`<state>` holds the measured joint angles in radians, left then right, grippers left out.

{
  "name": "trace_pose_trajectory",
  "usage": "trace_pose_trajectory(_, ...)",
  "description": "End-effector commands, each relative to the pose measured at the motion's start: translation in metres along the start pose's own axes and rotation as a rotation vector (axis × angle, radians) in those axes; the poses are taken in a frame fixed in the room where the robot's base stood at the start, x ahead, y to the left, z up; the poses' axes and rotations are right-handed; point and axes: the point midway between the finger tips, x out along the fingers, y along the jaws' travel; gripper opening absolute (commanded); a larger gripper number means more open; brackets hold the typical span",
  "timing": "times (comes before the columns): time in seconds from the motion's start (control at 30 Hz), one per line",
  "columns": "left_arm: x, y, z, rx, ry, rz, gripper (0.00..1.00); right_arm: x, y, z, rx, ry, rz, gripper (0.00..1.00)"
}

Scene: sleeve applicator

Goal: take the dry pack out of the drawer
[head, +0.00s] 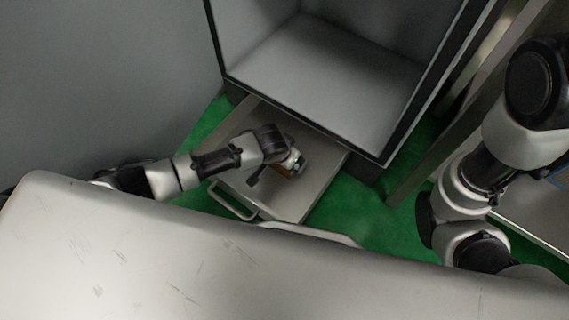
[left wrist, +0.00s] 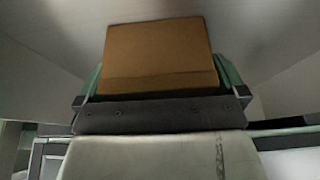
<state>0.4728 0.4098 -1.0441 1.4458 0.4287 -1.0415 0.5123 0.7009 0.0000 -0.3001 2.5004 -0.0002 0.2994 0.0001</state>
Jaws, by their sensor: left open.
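The dry pack is a brown, box-shaped pack (left wrist: 158,50) that fills the upper middle of the left wrist view. In the head view a small part of the pack (head: 285,171) shows in the open grey drawer (head: 312,192), mostly hidden by my gripper. My left gripper (head: 297,163) reaches down into the drawer at the pack. In the left wrist view my left gripper (left wrist: 160,82) is open, with a greenish finger on each side of the pack. Whether the fingers touch it I cannot tell. My right gripper is out of view; only its arm shows at the right.
An open grey cabinet compartment (head: 330,75) stands above the drawer and looks empty. The drawer has a metal handle (head: 232,202) at its front. A large pale surface (head: 120,260) fills the foreground. Green floor (head: 385,225) shows around the drawer.

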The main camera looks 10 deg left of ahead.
Motion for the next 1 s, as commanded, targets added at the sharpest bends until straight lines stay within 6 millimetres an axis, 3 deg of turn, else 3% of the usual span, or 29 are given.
trace_pose_trajectory(0.27,0.001,0.000,-0.001,0.000,0.000,0.000,1.00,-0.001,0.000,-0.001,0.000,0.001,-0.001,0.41)
trace_pose_trajectory(0.57,0.001,0.000,0.000,0.000,0.000,0.000,0.58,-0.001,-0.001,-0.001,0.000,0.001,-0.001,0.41)
trace_pose_trajectory(1.0,-0.009,0.000,-0.005,0.000,0.001,0.001,0.58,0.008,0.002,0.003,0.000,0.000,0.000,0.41)
